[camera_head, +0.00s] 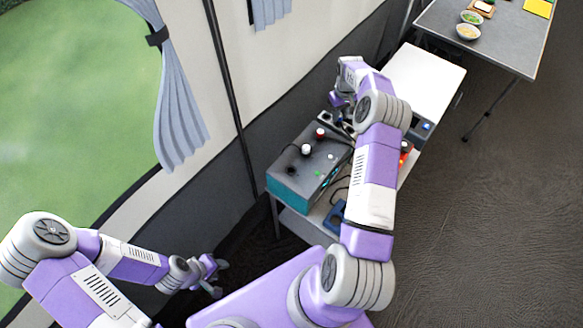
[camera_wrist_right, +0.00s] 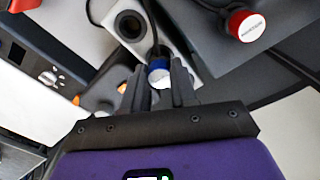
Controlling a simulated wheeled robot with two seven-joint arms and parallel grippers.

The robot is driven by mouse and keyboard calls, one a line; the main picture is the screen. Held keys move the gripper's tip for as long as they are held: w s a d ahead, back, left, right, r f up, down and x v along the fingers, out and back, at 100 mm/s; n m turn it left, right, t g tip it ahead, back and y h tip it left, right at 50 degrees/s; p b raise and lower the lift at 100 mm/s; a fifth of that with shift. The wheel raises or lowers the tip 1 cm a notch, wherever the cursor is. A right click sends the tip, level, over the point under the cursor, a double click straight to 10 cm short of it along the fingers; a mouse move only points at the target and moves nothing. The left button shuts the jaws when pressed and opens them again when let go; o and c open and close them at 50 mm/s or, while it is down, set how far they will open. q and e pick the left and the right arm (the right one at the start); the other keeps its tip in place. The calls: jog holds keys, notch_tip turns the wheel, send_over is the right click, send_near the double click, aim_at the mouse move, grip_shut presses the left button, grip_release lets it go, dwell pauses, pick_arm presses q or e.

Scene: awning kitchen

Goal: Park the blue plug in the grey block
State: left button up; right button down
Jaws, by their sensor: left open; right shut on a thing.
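The blue plug (camera_wrist_right: 158,66) is between the fingertips of my right gripper (camera_wrist_right: 160,90) in the right wrist view, with a dark cable running up from it. The grey block (camera_wrist_right: 116,14) has a round dark hole and lies just beyond the plug. The plug overlaps the block's near end in the picture; I cannot tell whether they touch. In the head view my right gripper (camera_head: 341,98) is over the far end of the grey-and-teal box, and the plug is hidden there. My left gripper (camera_head: 217,278) is open and empty, low at the left, away from the table.
The grey-and-teal box (camera_head: 288,165) carries a red-capped plug (camera_head: 320,133), which also shows in the wrist view (camera_wrist_right: 247,25), and a white one (camera_head: 306,149). Loose cables lie beside it. The white table top (camera_head: 435,80) is clear at its far end. A grey table (camera_head: 500,45) holds bowls.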

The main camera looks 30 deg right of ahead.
jog(key=shift+f+b, duration=0.55)
jog(key=shift+f, duration=0.1)
dwell(0.8)
jog(key=c, duration=0.6)
grip_release()
jog(key=shift+o, duration=0.2)
jog(key=shift+r+p, duration=2.05)
jog(key=shift+r, duration=1.5)
